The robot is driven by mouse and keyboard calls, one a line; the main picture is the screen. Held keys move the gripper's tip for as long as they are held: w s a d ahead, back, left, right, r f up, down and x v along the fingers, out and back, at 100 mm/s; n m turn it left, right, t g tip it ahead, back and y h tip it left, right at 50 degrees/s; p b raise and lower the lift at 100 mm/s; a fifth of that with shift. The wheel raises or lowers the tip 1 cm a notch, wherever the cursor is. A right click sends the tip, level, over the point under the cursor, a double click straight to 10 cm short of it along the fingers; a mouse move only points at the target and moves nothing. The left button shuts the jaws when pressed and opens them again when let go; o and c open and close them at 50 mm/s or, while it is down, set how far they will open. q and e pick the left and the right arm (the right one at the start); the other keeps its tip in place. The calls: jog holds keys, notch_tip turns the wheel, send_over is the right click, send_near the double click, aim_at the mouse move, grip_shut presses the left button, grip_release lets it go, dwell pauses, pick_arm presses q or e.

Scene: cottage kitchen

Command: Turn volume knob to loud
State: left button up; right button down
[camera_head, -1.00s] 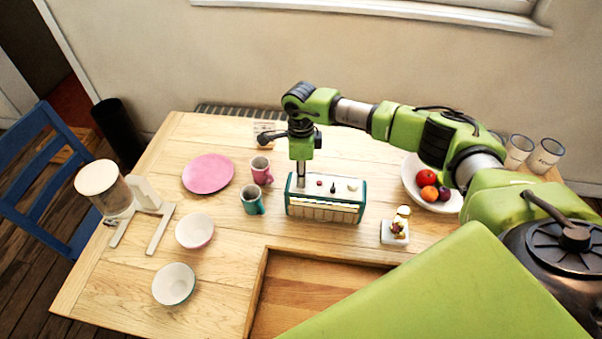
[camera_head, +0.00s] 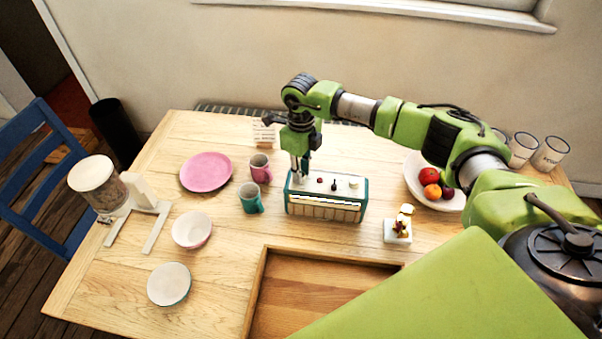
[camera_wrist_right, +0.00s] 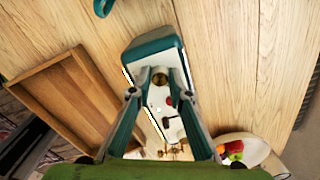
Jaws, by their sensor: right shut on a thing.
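The radio (camera_head: 325,210), a teal box with a cream top and ribbed front, stands on the table. A red button (camera_head: 319,181), a small dark lever (camera_head: 333,186) and a pale knob (camera_head: 354,184) show on its top. My right gripper (camera_head: 299,180) points down at the left end of the top. In the right wrist view its fingertips (camera_wrist_right: 160,76) are on either side of a round brass-coloured knob (camera_wrist_right: 160,79), shut on it. I cannot read any mark for volume. My left gripper is not in view.
Pink and teal mugs (camera_head: 250,198) stand close left of the radio. A fruit bowl (camera_head: 444,201) and a small white stand with a figurine (camera_head: 397,231) are to the right. A wooden tray (camera_head: 262,266) lies in front.

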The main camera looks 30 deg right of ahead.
jog(key=m+b, duration=0.1)
jog(key=m, duration=0.5)
jog(key=shift+b, duration=0.35)
jog(key=m, duration=0.6)
jog(key=shift+m+b, duration=0.3)
jog(key=shift+b, duration=0.1)
jog(key=m, duration=0.6)
jog(key=shift+m, duration=0.3)
jog(key=m, duration=0.5)
jog(key=shift+r+m+p, duration=0.1)
jog(key=shift+m+p, duration=0.2)
jog(key=shift+p, duration=0.05)
jog(key=c, duration=1.9)
grip_release()
